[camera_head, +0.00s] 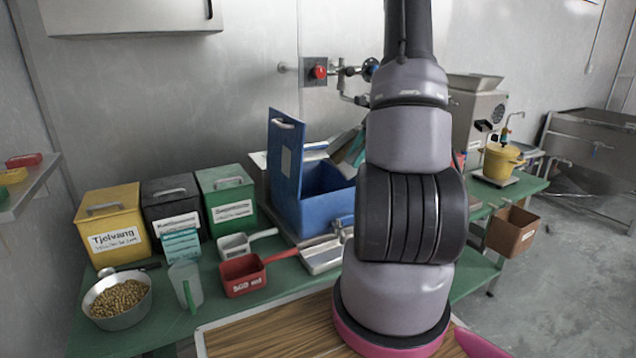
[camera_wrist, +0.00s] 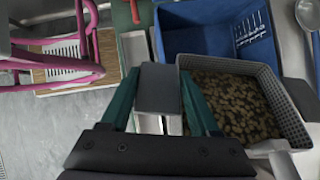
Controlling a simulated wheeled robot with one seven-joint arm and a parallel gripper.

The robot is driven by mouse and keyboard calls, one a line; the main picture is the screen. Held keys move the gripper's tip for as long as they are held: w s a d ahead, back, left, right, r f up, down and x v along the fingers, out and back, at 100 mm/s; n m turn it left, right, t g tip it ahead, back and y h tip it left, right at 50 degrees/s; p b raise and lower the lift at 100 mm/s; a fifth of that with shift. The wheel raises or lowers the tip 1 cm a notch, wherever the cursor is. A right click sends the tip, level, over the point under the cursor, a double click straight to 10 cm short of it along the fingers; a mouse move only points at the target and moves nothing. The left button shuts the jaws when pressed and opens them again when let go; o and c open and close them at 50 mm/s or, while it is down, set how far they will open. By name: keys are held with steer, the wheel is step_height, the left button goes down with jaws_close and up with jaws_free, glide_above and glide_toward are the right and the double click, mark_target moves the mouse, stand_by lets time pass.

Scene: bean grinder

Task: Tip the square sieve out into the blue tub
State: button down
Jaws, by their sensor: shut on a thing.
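The blue tub (camera_head: 325,203) stands open on the green table in the head view, its lid raised at the left. In the wrist view the blue tub (camera_wrist: 200,38) is at the top. The grey square sieve (camera_wrist: 292,108), with perforated walls and brown beans inside, is right of my gripper and just below the tub in the picture. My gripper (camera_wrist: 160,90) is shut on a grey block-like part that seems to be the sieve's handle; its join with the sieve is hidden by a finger.
Yellow (camera_head: 111,226), black (camera_head: 172,211) and green (camera_head: 226,200) bins stand at the left. In front are a pot of beans (camera_head: 118,302), a clear jug (camera_head: 187,284) and a red scoop (camera_head: 242,276).

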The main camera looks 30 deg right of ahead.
mark_target(345, 159)
steer(key=shift+w+a+f+h, duration=0.2)
steer(key=shift+a+f+h, duration=0.1)
steer(key=shift+a+h, duration=0.5)
steer(key=shift+w+a+r+g+h, duration=0.1)
steer(key=shift+a+r+g+h, duration=0.1)
steer(key=shift+h, duration=0.25)
steer(key=shift+a+r+g+h, duration=0.1)
steer(key=shift+g+h, duration=0.1)
steer(key=shift+h, duration=0.25)
steer(key=shift+a+f+h, duration=0.3)
steer(key=shift+f+h, duration=0.1)
steer(key=shift+h, duration=0.1)
steer(key=shift+w+a+f+h, duration=0.15)
steer(key=shift+h, duration=0.25)
steer(key=a+r+h, duration=0.2)
steer(key=a+r+g+h+p, duration=0.1)
steer(key=shift+w+a+r+h, duration=0.2)
steer(key=shift+w+a+h, duration=0.1)
steer(key=shift+w+h, duration=0.1)
steer(key=shift+a+h, duration=0.3)
steer(key=shift+h, duration=0.3)
